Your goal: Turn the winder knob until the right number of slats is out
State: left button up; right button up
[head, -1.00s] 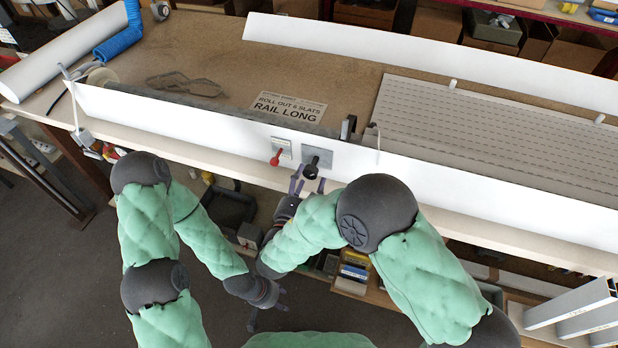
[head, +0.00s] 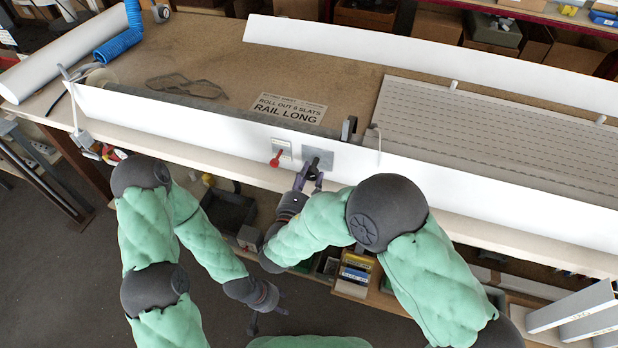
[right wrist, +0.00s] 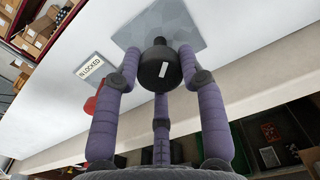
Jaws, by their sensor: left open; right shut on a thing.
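The black winder knob (right wrist: 160,68) sits on a grey square plate (head: 318,157) on the front of a long white rail. A white mark shows on the knob's face. My right gripper (head: 306,176) is at the knob; in the right wrist view its purple fingers (right wrist: 160,80) are shut around it. A red lever (head: 275,159) is left of the knob, below a small label (right wrist: 91,70) reading "LOCKED", its start partly unclear. A sign (head: 288,108) on the bench reads "ROLL OUT 6 SLATS, RAIL LONG". My left gripper (head: 268,312) is open and empty, low over the floor. Slats (head: 480,135) lie at the right.
The white rail (head: 200,122) runs along the bench front. A blue coiled hose (head: 118,42) and a white tube (head: 50,65) lie at the left. Bins and boxes (head: 355,270) stand under the bench. The brown bench top behind the rail is mostly clear.

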jog(key=m+b, duration=0.3)
jog(key=shift+f, duration=0.3)
jog(key=shift+r+m+b, duration=0.1)
jog(key=shift+m+b, duration=0.4)
jog(key=shift+m, duration=0.3)
jog(key=o, duration=1.1)
jog(key=shift+o, duration=0.2)
jog(key=shift+r, duration=0.1)
jog(key=v, duration=1.2)
